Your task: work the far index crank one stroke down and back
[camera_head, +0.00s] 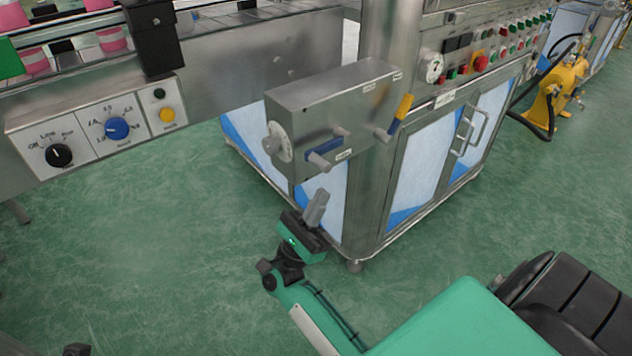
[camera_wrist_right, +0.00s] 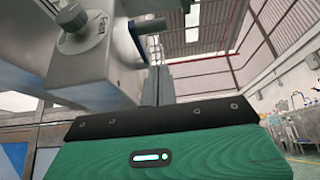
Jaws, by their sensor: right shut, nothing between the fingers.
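A grey metal box (camera_head: 330,95) on the machine's side carries two cranks. The nearer crank (camera_head: 324,147) has a blue arm and a grey peg. The labels are too small to read. My right gripper (camera_head: 316,205) is shut and empty, below the box and the blue crank, apart from both cranks. In the right wrist view its fingers (camera_wrist_right: 157,86) point up toward the box's underside; a blue crank arm (camera_wrist_right: 137,38) shows beyond. My left gripper is out of view.
A round dial (camera_head: 278,142) sits on the box's left end. A conveyor panel (camera_head: 95,125) with knobs and buttons is at left. The cabinet (camera_head: 428,160) with door handles stands right of the box. Green floor (camera_head: 150,260) is clear at left. A yellow machine (camera_head: 556,95) stands far right.

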